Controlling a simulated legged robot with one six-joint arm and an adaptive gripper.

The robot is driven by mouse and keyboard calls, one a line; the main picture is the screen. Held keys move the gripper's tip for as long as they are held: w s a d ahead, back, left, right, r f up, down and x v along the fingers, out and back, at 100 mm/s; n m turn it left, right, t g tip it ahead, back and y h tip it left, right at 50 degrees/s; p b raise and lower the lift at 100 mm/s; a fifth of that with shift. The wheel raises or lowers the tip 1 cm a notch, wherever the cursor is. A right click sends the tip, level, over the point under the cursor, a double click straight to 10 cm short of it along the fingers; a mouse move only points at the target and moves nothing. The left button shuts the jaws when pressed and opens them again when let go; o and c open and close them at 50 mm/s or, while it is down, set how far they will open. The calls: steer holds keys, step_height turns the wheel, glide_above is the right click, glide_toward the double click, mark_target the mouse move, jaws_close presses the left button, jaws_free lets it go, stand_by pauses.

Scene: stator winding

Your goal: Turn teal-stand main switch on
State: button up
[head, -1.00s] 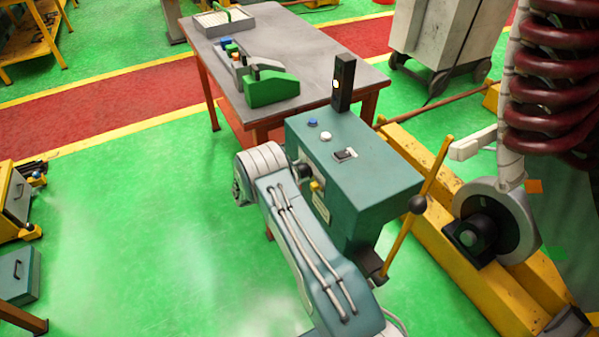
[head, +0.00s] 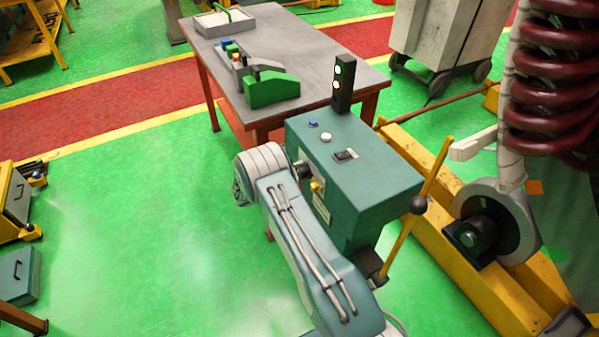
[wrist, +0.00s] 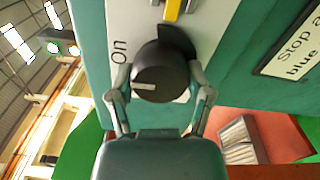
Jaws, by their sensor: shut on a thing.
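The teal stand (head: 375,190) stands in the middle of the head view. On its side face, in the wrist view, is a round black main switch knob (wrist: 165,70) with a white pointer mark. The mark lies roughly level and points left in the picture. The word "On" is printed on the pale plate (wrist: 205,20) at the knob's upper left. My gripper (wrist: 160,90) is shut on the knob, one finger on each side. In the head view my arm largely hides the knob.
A yellow part (wrist: 173,10) sits just above the knob in the wrist view. Green floor (head: 130,220) is clear to the left.

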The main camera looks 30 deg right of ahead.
steer(key=shift+s+d+f, duration=0.1)
steer(key=shift+f, duration=0.05)
stand_by(0.3)
steer(key=o, duration=1.1)
steer(key=shift+d, duration=0.1)
steer(key=shift+o, duration=0.2)
steer(key=a, duration=1.2)
steer(key=shift+s+a, duration=0.1)
